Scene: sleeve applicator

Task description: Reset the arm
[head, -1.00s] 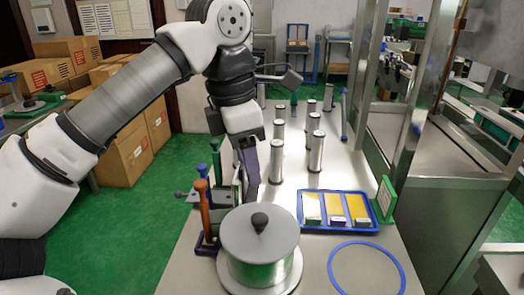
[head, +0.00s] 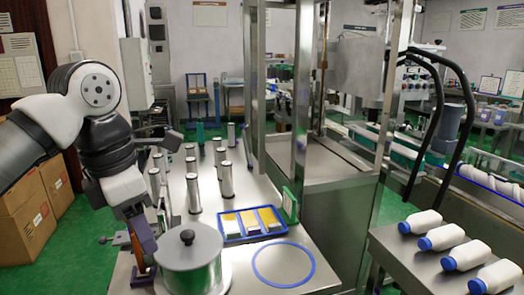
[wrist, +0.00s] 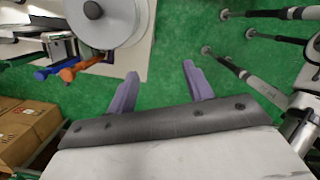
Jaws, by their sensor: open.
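My gripper (head: 140,228) is at the lower left of the head view, left of the lidded steel pot (head: 188,262). In the wrist view its two purple fingers (wrist: 160,70) are spread apart with nothing between them. Green floor shows between and beyond the fingers. The pot's round grey lid with its black knob (wrist: 93,10) is at the top left of the wrist view. My arm is bent, with its elbow high at the left of the head view.
Orange-handled (wrist: 70,72) and blue-handled tools stand close to the gripper. Several steel cylinders (head: 226,180), a blue tray (head: 232,236) and a blue ring (head: 283,280) are on the table. White bottles (head: 441,237) lie at the right. Cardboard boxes (head: 18,220) stand at the left.

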